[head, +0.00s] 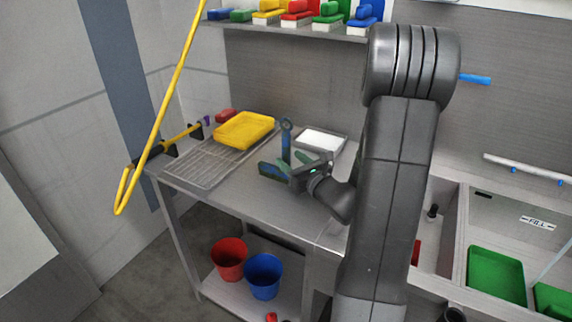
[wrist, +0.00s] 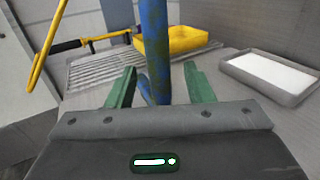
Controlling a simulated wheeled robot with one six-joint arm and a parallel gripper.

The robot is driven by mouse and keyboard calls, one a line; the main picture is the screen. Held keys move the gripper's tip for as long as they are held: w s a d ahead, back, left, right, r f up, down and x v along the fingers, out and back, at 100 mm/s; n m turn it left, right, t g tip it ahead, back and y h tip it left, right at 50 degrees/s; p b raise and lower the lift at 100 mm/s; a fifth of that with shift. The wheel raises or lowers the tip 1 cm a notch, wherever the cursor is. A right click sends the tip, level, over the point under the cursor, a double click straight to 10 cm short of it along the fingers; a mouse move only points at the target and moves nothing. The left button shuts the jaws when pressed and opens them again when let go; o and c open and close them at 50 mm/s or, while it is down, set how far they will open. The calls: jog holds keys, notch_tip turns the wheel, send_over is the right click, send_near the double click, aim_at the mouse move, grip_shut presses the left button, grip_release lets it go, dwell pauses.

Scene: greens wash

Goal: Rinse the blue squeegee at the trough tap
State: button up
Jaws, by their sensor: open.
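The blue squeegee (head: 286,140) stands upright over the steel bench, with a ring at its top. Its handle (wrist: 156,50) looks smeared with brownish marks in the wrist view. My gripper (head: 302,166) is open, with green fingers. In the wrist view the handle stands between or just beyond the two fingers of my gripper (wrist: 160,84), with a gap on each side. The squeegee's lower end is partly hidden by my gripper. The trough (head: 497,215) is at the right, partly behind my arm. I cannot make out its tap clearly.
A yellow tray (head: 244,131) sits on the drain rack (head: 205,165). Red (head: 229,262) and blue (head: 263,279) buckets stand below. Green trays (head: 495,278) lie at the right.

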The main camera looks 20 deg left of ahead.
aim_at(289, 157)
jog(key=shift+x, duration=1.55)
grip_shut()
jog(key=shift+r, duration=0.15)
notch_tip(289, 157, up, 10)
jog(key=shift+f+p, duration=0.1)
jog(key=shift+p, duration=0.3)
